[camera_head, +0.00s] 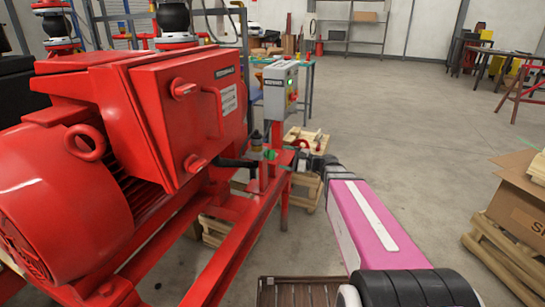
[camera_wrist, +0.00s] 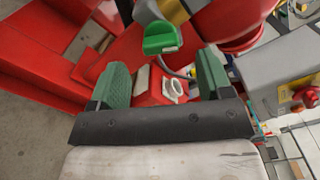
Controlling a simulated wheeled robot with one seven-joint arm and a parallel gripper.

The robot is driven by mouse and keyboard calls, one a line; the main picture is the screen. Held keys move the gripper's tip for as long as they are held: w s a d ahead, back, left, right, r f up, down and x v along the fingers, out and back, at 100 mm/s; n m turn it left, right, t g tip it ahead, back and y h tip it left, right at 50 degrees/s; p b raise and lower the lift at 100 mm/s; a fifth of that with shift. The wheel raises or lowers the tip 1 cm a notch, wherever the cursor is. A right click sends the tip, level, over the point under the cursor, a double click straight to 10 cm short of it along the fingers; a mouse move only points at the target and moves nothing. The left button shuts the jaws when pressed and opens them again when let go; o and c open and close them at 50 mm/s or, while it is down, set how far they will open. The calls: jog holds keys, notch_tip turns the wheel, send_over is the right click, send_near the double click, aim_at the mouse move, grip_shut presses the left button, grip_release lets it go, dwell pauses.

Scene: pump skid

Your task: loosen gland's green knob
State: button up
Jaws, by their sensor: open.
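The green knob (camera_wrist: 162,38) shows in the wrist view at the top middle, just below a yellow and grey part. It lies beyond the fingertips and roughly between their lines, apart from both. In the head view a small green spot (camera_head: 270,154), apparently the knob, sits above the red frame. My gripper (camera_wrist: 163,72) is open, with its green-padded fingers spread and no object held between them.
A red post carries a grey control box (camera_head: 280,90) close behind my gripper; the box also shows at the right of the wrist view (camera_wrist: 285,72). The large red pump motor (camera_head: 75,205) fills the left. Cardboard boxes (camera_head: 520,200) stand on a pallet at right. Open floor lies between.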

aim_at(274, 155)
jog(key=shift+x, duration=2.95)
jog(key=c, duration=0.9)
